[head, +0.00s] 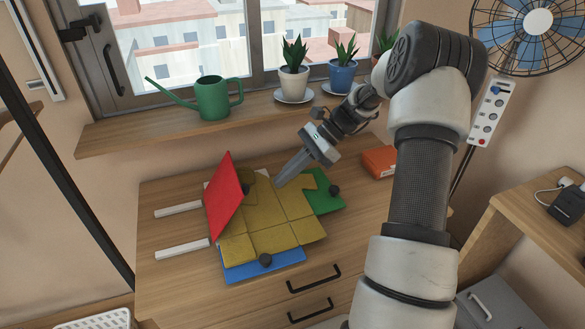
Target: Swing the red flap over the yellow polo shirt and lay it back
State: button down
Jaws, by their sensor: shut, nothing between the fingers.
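The yellow polo shirt (265,220) lies spread flat on a folding board on the wooden dresser. The board's red flap (224,196) stands raised and tilted at the shirt's left edge. The blue flap (262,264) lies flat under the shirt's near edge, and the green flap (325,192) lies flat at its right. Each of these flaps bears a dark round knob. My gripper (278,184) is shut and empty. Its tips point down to the left, at the shirt's far part and right of the red flap. I cannot tell whether they touch the cloth.
Two pale bars (182,250) lie left of the red flap, with bare dresser top (165,225) around them. An orange-red book (379,162) lies at the back right. A shelf above holds a green watering can (212,98) and potted plants (293,75).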

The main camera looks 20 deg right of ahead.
aim_at(236, 186)
jog(key=x, duration=0.4)
jog(key=shift+a+r+b, duration=0.35)
jog(key=shift+a+r, duration=0.4)
jog(key=shift+a, duration=0.25)
jog(key=shift+a+r, duration=0.45)
jog(key=shift+a, duration=0.15)
jog(key=shift+r, duration=0.1)
jog(key=a+r+h+p, duration=0.2)
jog(key=a+p, duration=0.1)
jog(key=p, duration=0.1)
jog(key=a+r+h+p, duration=0.2)
jog(key=a+r+p, duration=0.1)
jog(key=p, duration=0.2)
jog(key=shift+a+r, duration=0.1)
jog(key=shift+a, duration=0.4)
